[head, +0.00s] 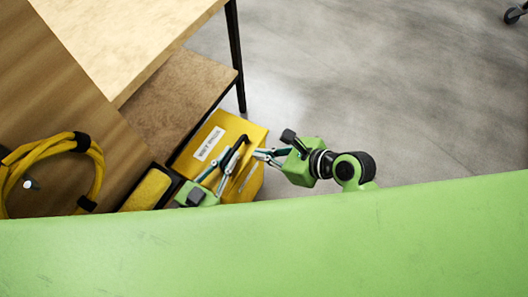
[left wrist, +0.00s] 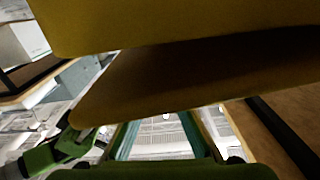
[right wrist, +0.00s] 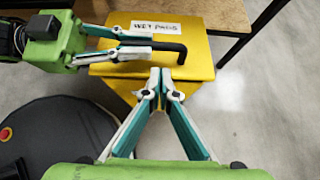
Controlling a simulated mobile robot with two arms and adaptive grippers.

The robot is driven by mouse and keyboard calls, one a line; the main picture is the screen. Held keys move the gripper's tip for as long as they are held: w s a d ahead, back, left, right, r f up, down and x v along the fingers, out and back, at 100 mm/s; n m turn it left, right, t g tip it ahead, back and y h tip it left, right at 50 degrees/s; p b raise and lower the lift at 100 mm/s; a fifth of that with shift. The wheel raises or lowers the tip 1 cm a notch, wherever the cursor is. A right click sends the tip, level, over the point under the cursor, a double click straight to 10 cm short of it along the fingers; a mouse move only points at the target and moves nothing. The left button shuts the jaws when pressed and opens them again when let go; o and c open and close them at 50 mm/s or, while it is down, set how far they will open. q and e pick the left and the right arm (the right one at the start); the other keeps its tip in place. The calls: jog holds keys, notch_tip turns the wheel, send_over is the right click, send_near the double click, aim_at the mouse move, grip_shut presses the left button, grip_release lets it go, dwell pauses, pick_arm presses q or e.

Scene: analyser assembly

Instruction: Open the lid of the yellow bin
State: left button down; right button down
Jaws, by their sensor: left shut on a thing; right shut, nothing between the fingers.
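The yellow bin (head: 248,186) stands on the floor beside the wooden furniture. Its lid (head: 229,129) carries a white label and a black bar handle (right wrist: 178,47). In the left wrist view, a dark wedge separates two yellow panels (left wrist: 190,25); how far the lid is tilted is unclear. My left gripper (right wrist: 152,43) reaches across the lid from the left and is shut on the black handle; it also shows in the head view (head: 232,162). My right gripper (right wrist: 160,72) is shut and empty, at the lid's near edge; it also shows in the head view (head: 258,155).
A wooden table (head: 130,35) with a lower shelf (head: 180,95) stands beside the bin; its black leg (head: 236,55) is near. A coiled yellow hose (head: 95,170) lies at the left.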

aim_at(238, 147)
pick_arm(q)
jog(key=shift+w+a, duration=0.1)
jog(key=shift+a, duration=0.05)
pick_arm(e)
jog(key=x, duration=0.7)
jog(key=shift+w+a+r, duration=0.1)
jog(key=shift+a+r, duration=0.05)
jog(key=shift+r, duration=0.4)
jog(key=shift+w+a+r, duration=0.1)
jog(key=shift+a+r, duration=0.1)
jog(key=shift+r, duration=0.3)
pick_arm(q)
jog(key=shift+f, duration=0.15)
pick_arm(e)
jog(key=shift+a+r, duration=0.1)
jog(key=shift+r, duration=0.05)
pick_arm(q)
jog(key=c, duration=2.1)
grip_release()
pick_arm(e)
jog(key=shift+w, duration=0.1)
pick_arm(q)
jog(key=shift+s, duration=0.25)
